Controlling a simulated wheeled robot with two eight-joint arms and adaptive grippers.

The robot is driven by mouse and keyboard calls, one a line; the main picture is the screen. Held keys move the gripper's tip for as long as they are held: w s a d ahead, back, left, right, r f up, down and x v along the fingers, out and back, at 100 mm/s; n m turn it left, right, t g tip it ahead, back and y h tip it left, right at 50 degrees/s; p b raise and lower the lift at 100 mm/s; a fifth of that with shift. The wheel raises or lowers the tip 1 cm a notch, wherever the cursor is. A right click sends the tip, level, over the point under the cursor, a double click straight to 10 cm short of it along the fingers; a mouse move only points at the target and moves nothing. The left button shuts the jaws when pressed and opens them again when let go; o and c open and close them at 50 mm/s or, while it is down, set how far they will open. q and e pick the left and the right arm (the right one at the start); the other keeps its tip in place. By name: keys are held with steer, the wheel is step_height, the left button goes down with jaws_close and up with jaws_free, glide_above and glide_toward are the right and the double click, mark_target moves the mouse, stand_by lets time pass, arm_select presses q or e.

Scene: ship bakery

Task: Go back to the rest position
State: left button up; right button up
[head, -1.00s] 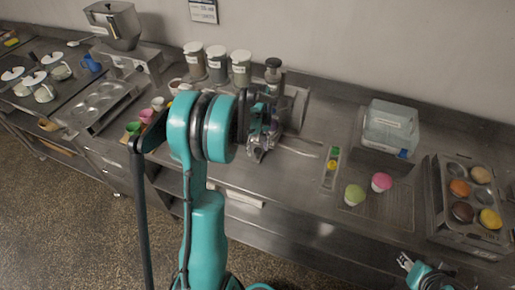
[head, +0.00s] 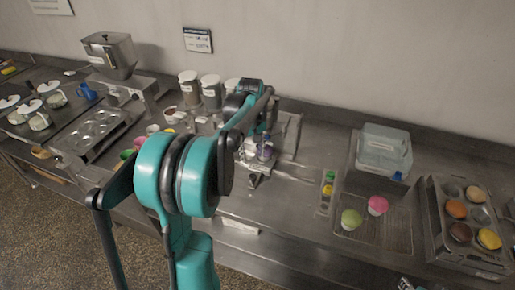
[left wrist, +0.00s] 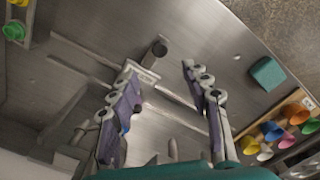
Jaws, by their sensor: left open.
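My left gripper (head: 258,163) is over the metal counter (head: 300,190), in front of the labelled canisters, with my teal arm reaching in from below.
Labelled canisters (head: 211,93) stand at the back. A wall closes the back.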

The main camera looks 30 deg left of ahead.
arm_select(q)
steer(key=s+d+m+t+b, duration=0.5)
steer(key=s+d, duration=0.3)
steer(key=d, duration=0.6)
steer(key=s+d+f+m+t+b, duration=0.2)
steer(key=s+d+f+m, duration=0.4)
steer(key=s+d+m, duration=0.1)
steer(key=shift+s+d, duration=0.35)
steer(key=shift+s, duration=0.25)
